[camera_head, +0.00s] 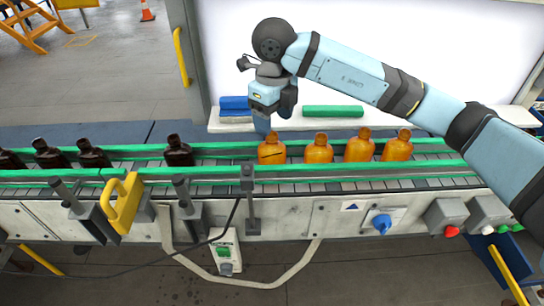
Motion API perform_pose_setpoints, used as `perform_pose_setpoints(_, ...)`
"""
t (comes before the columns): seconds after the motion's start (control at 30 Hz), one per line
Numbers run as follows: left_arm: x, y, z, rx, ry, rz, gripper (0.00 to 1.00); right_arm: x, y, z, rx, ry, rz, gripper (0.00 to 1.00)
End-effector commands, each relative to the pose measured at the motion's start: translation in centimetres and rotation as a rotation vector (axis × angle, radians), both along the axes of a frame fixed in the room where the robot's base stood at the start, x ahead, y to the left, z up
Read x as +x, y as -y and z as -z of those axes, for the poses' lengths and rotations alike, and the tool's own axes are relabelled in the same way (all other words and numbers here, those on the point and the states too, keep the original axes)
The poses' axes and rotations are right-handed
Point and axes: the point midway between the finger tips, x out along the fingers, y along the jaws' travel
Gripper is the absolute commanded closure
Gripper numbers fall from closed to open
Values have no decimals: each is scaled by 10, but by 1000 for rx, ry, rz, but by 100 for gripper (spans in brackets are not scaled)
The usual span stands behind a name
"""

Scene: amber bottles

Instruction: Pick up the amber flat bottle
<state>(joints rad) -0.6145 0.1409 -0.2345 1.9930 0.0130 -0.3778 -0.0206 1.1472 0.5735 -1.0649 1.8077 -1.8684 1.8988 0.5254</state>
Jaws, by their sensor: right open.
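Several amber bottles stand upright in a row on the conveyor (225,186). The leftmost amber bottle (271,152) is nearest my gripper; to its right are a second (320,151), a third (360,148) and a fourth (398,149). I cannot tell from their shapes which one is flat. My right gripper (262,124) points down, open and empty, just above and behind the leftmost amber bottle's neck. Its fingers are seen nearly edge-on. The green front rail hides the bottles' bases. My left gripper is out of view.
Several dark brown bottles (178,153) stand further left on the conveyor. Green rails (120,174) run along both sides. A green block (333,111) and a blue block (234,103) lie on a white ledge behind.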

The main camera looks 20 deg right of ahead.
Motion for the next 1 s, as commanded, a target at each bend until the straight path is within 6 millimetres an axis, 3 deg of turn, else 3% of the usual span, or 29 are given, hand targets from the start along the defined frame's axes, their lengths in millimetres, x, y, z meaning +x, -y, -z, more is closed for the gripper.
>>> perform_pose_setpoints(0.17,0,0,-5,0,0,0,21,-1,-1,12,0,-1,0,35)
perform_pose_setpoints(0.4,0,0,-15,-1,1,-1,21,-3,-2,48,1,-3,1,35)
perform_pose_setpoints(0.7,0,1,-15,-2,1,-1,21,-3,-3,55,1,2,1,35)
perform_pose_setpoints(0.77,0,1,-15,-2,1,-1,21,-3,-3,55,1,2,1,44)
perform_pose_setpoints(1.0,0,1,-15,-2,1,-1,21,-3,-3,55,1,1,1,100)
